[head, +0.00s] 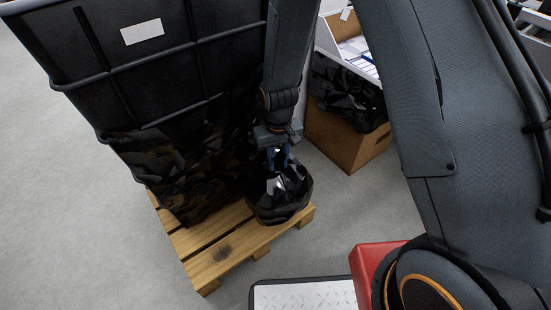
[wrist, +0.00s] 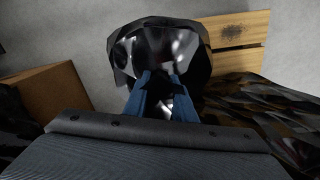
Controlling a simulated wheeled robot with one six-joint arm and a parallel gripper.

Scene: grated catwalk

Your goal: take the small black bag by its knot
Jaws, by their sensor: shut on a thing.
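The small black bag (head: 282,194) is glossy and rounded and rests on the front right part of a wooden pallet in the head view. My gripper (head: 277,158) reaches down from above and its blue fingers are shut on the top of the bag, where the knot is. In the wrist view, the bag (wrist: 158,50) lies just beyond my gripper (wrist: 162,88), with the blue fingers on either side of its top. The knot itself is mostly hidden between the fingers.
A cardboard box (head: 340,140) with another black bag (head: 345,92) stands behind right. Grey floor is free at left.

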